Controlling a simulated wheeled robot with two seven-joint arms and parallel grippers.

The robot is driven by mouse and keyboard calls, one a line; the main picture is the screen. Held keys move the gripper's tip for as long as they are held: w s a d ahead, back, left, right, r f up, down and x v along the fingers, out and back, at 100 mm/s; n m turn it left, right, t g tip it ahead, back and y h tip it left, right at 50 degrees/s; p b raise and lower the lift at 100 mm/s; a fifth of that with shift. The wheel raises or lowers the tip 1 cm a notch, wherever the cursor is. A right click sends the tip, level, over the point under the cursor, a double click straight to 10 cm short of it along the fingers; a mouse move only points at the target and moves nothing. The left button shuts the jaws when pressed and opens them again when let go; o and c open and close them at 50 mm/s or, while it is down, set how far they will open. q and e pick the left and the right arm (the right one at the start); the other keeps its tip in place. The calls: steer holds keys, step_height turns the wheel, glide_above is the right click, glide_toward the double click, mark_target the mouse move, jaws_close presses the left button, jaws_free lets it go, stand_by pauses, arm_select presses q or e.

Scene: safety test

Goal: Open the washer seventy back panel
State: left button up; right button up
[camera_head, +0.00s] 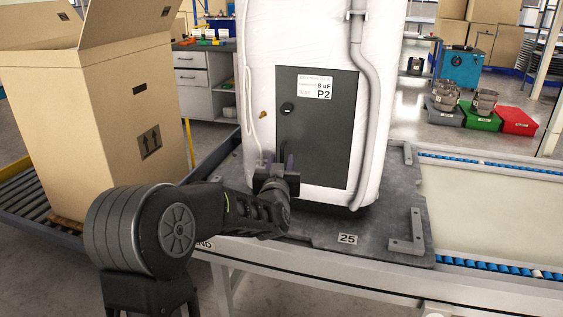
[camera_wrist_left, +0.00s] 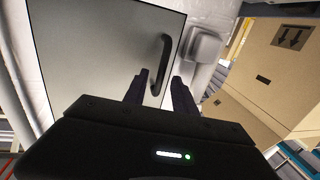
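The white washer (camera_head: 262,40) stands upright with its back toward me. Its dark grey rectangular back panel (camera_head: 325,140) appears closed and carries a white label reading "8 uF P2". A small dark knob or handle (camera_head: 287,108) sits near the panel's left edge. In the left wrist view the panel (camera_wrist_left: 100,50) fills the upper left, with a curved dark handle (camera_wrist_left: 161,62) near its edge. My right gripper is not in view.
The washer stands on a dark plate (camera_head: 385,228) marked 25, with metal corner brackets (camera_head: 417,230), on a conveyor. A grey hose (camera_head: 369,90) runs down the washer's right side. A large open cardboard box (camera_head: 110,110) stands at left. The conveyor at right (camera_head: 490,210) is clear.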

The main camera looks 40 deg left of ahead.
arm_select(q)
steer(key=shift+w+a, duration=0.35)
steer(key=shift+w, duration=0.25)
jaws_close()
stand_by(1.1)
